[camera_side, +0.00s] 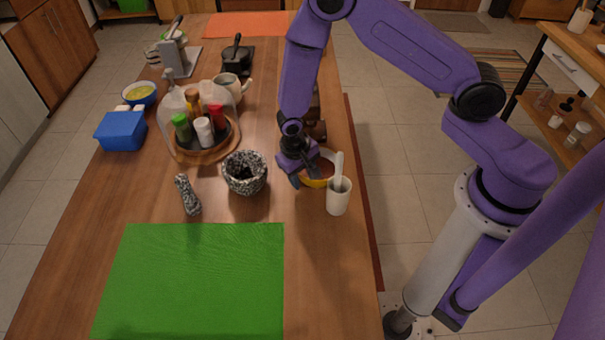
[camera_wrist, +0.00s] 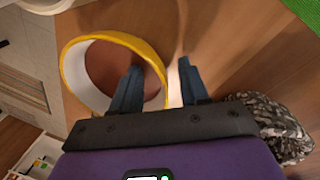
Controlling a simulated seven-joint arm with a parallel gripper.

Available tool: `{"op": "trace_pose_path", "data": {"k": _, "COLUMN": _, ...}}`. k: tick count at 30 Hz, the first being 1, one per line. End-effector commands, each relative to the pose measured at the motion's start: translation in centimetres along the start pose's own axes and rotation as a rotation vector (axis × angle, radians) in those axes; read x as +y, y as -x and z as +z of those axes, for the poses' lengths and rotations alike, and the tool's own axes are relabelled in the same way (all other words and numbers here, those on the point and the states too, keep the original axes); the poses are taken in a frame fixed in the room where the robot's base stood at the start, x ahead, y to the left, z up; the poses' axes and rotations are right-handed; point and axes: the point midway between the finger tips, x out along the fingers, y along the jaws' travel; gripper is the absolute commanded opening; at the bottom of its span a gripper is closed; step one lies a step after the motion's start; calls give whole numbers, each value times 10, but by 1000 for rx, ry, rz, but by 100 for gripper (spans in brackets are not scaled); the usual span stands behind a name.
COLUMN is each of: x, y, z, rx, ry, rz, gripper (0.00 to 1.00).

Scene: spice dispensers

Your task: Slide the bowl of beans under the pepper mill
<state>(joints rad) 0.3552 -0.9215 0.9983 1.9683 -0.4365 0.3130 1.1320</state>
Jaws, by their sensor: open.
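The bowl (camera_side: 317,183) has a yellow rim and brown contents and stands near the table's right edge, partly hidden by my gripper (camera_side: 307,179). In the wrist view the bowl (camera_wrist: 77,80) shows a pale inner wall and smooth reddish-brown contents; single beans cannot be made out. My gripper (camera_wrist: 158,66) is open and points down at the bowl. In the wrist view one finger overlaps the bowl's inside and the other is outside the rim; contact cannot be told. A dark brown object (camera_side: 317,130) stands behind my gripper, mostly hidden; I cannot tell if it is the pepper mill.
A white cup (camera_side: 338,202) with a utensil stands close in front of the bowl. Bottles stand under a clear dome (camera_side: 172,112). A green mat (camera_side: 190,280) lies in front.

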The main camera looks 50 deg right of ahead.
Motion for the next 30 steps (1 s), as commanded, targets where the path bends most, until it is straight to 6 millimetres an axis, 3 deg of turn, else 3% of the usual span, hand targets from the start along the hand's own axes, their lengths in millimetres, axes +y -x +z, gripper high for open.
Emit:
{"op": "trace_pose_path", "data": {"k": 3, "x": 0, "y": 0, "z": 0, "rx": 0, "ry": 0, "rz": 0, "gripper": 41}}
{"op": "trace_pose_path", "data": {"k": 7, "x": 0, "y": 0, "z": 0, "rx": 0, "ry": 0, "rz": 0, "gripper": 0}}
{"op": "trace_pose_path", "data": {"k": 17, "x": 2, "y": 0, "z": -5, "rx": 0, "ry": -2, "rz": 0, "gripper": 0}}
{"op": "trace_pose_path", "data": {"k": 30, "x": 17, "y": -3, "z": -44, "rx": 2, "ry": -2, "rz": -2, "gripper": 0}}
